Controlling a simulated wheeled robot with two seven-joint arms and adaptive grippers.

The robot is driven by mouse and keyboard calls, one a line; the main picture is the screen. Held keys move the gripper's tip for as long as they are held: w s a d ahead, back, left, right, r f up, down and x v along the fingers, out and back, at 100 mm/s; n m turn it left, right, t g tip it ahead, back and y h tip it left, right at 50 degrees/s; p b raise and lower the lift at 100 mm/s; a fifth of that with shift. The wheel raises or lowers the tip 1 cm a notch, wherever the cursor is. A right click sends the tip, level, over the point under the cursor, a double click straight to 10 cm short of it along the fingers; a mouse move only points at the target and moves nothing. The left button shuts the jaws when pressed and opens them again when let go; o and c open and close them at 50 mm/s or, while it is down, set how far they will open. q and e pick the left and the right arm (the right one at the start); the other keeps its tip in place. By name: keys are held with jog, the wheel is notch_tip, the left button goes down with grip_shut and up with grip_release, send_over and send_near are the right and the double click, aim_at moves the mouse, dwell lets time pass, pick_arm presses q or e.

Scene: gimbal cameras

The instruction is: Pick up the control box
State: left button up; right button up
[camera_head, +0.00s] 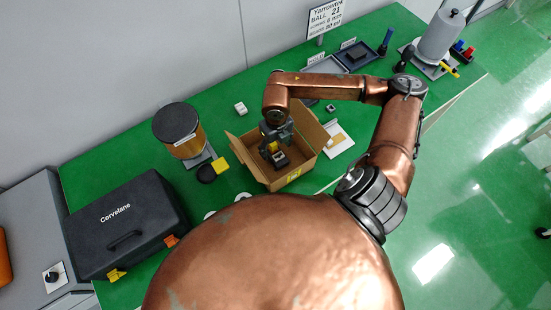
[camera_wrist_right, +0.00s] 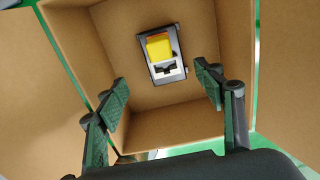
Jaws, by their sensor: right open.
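A small dark box with a yellow block on top and a pale end, which looks like the control box (camera_wrist_right: 163,54), lies on the floor of an open cardboard box. It also shows in the head view (camera_head: 280,158), partly covered by my gripper. My right gripper (camera_head: 275,142) points down into the cardboard box from above. In the wrist view its green-padded fingers (camera_wrist_right: 160,95) are spread wide apart, with nothing between them. The small box lies beyond the fingertips, apart from them. My left gripper is in neither view.
The cardboard box (camera_head: 243,166) has its flaps open and walls close around my right gripper. On the green table (camera_head: 115,160) stand a black case (camera_head: 125,225), an amber cylinder device (camera_head: 180,130), a dark tray (camera_head: 357,57) and a grey cylinder device (camera_head: 438,38).

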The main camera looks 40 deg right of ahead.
aim_at(277, 154)
notch_tip(277, 154, down, 2)
jog(key=shift+f, duration=0.25)
jog(key=f, duration=0.5)
jog(key=shift+w+d+f, duration=0.1)
jog(key=shift+w+d, duration=0.1)
jog(key=shift+d, duration=0.2)
jog(key=c, duration=1.3)
jog(key=shift+c, duration=0.2)
